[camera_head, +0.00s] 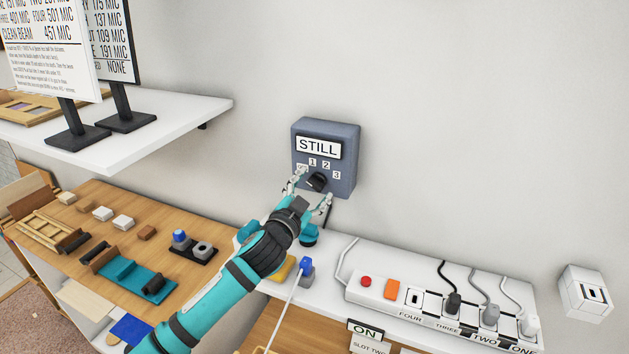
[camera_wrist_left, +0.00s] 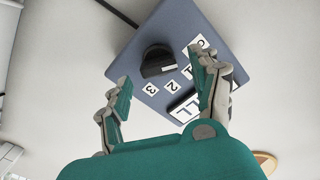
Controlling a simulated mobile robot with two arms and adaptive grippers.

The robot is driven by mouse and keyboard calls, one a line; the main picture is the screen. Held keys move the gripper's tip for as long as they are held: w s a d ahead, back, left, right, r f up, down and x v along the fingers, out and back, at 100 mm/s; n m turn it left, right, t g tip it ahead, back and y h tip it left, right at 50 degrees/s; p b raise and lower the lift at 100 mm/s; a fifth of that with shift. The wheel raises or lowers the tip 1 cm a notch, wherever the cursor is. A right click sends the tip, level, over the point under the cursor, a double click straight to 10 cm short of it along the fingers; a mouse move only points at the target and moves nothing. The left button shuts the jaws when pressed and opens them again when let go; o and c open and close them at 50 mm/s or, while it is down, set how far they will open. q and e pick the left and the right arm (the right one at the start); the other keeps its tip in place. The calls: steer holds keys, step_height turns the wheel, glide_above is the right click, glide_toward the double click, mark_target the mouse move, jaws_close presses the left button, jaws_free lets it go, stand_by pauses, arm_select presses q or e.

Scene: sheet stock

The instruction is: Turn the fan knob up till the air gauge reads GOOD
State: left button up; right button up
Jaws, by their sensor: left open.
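The fan knob (camera_head: 317,182) is black and sits low on a blue-grey wall box (camera_head: 346,150). The air gauge (camera_head: 318,146) on that box reads STILL. Labels 1, 2 and 3 show around the knob; a further label is partly covered by a finger. In the left wrist view the knob (camera_wrist_left: 156,61) has a pale mark on its label side; which number it points at I cannot tell. My left gripper (camera_head: 316,184) is open, its fingertips on either side of the knob, with gaps visible in the wrist view (camera_wrist_left: 160,70). My right gripper is not in view.
Below is a white ledge with a power strip (camera_head: 390,293) and several plugs. A wooden bench (camera_head: 205,210) with small blocks and tools is at left. A white shelf (camera_head: 165,125) with signs juts out above it. The wall around the box is bare.

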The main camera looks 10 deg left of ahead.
arm_select(q)
steer(key=shift+w+d, duration=0.15)
steer(key=shift+w, duration=0.75)
steer(key=c, duration=1.2)
